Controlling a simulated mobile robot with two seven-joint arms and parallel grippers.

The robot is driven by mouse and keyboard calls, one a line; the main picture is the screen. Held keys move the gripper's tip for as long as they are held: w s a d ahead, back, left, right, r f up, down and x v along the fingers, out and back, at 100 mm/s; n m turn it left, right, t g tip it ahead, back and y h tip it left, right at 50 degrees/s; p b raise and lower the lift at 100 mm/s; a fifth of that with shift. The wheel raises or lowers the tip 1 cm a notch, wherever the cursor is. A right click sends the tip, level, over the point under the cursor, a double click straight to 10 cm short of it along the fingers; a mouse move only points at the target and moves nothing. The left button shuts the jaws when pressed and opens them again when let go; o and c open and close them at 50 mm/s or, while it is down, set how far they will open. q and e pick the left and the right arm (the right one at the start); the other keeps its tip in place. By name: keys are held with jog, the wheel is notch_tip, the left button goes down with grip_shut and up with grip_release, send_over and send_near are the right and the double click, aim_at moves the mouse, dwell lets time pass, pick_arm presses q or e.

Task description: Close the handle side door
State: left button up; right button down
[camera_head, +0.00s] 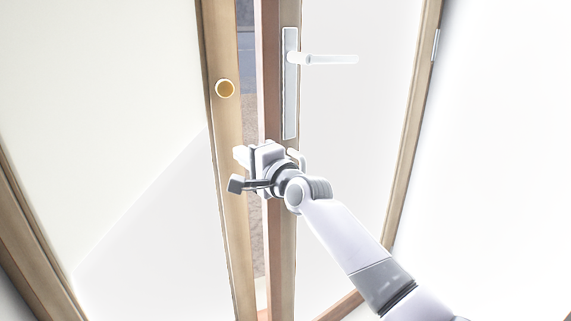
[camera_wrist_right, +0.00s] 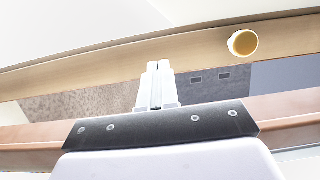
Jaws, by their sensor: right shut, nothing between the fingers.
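The handle side door (camera_head: 345,130) is a white panel with a wooden edge, on the right in the head view. It carries a silver lever handle (camera_head: 325,59) on a tall plate. It stands ajar, with a narrow gap beside its edge. My right gripper (camera_head: 240,156) is at this gap, below the handle plate. Its fingers (camera_wrist_right: 157,85) are shut and empty in the right wrist view, pointing toward the wooden edge of the left panel. I cannot tell whether they touch it. The gripper body hides part of the door edge. My left gripper is not in view.
Grey ground (camera_head: 250,125) shows through the gap. A hinge (camera_head: 435,44) sits on the right frame.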

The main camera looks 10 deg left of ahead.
pick_arm(q)
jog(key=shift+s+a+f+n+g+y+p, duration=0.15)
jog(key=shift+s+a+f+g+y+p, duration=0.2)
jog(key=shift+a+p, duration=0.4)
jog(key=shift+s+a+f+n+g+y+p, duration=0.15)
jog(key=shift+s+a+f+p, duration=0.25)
jog(key=shift+p, duration=0.45)
pick_arm(e)
jog(key=v, duration=0.7)
jog(key=shift+w, duration=0.15)
